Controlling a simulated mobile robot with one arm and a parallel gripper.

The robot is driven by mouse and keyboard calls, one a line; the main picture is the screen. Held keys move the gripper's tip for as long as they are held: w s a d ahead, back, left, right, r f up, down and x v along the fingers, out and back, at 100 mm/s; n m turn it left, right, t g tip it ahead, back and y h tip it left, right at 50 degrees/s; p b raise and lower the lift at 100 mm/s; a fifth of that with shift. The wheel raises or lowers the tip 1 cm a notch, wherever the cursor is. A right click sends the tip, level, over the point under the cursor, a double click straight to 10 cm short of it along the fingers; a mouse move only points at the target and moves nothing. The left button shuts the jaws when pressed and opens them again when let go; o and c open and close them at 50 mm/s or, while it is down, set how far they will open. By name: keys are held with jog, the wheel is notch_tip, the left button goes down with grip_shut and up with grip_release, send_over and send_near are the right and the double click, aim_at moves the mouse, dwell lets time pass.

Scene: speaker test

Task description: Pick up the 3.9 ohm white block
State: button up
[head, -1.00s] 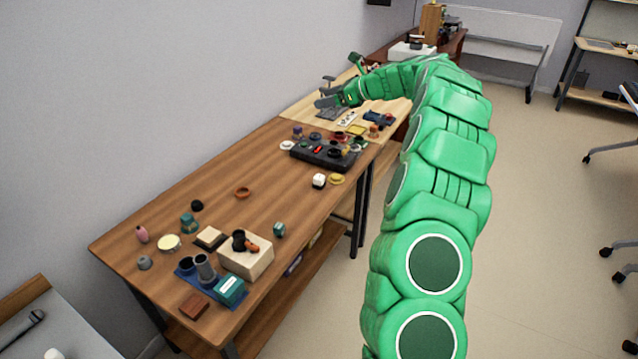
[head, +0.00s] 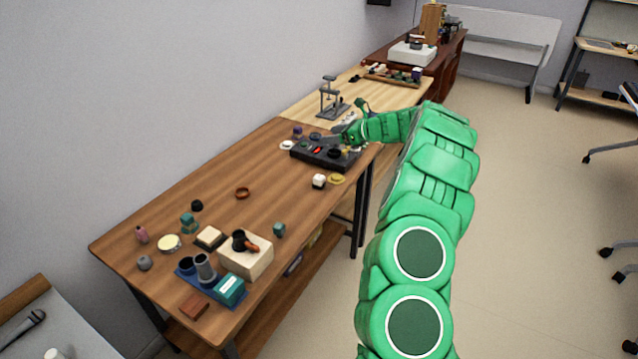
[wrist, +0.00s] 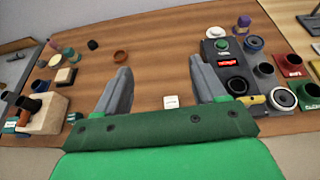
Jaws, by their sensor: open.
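A small white block (head: 319,180) sits on the brown wooden table, near its right edge, in the head view. In the wrist view the white block (wrist: 171,101) shows between my two fingers, closer to the right one; any marking on it is too small to read. My gripper (wrist: 160,70) is open, with nothing between its fingers but the view of the table and block. In the head view my gripper (head: 342,131) is above the far end of the brown table, by the dark device, apart from the block.
A dark device (head: 308,156) with a red display stands just beyond the block. A brown ring (head: 242,193) lies to the left. The tabletop between ring and block is clear. A beige box (head: 247,262) stands nearer.

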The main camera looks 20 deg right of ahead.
send_near(315, 180)
jog(key=w, duration=0.1)
jog(key=w+f, duration=0.2)
jog(key=shift+w+a, duration=0.25)
jog(key=shift+a, duration=0.15)
jog(key=shift+f, duration=0.25)
jog(key=shift+x, duration=3.9)
jog(key=shift+a+r, duration=0.1)
jog(key=shift+c, duration=0.4)
jog(key=c, duration=1)
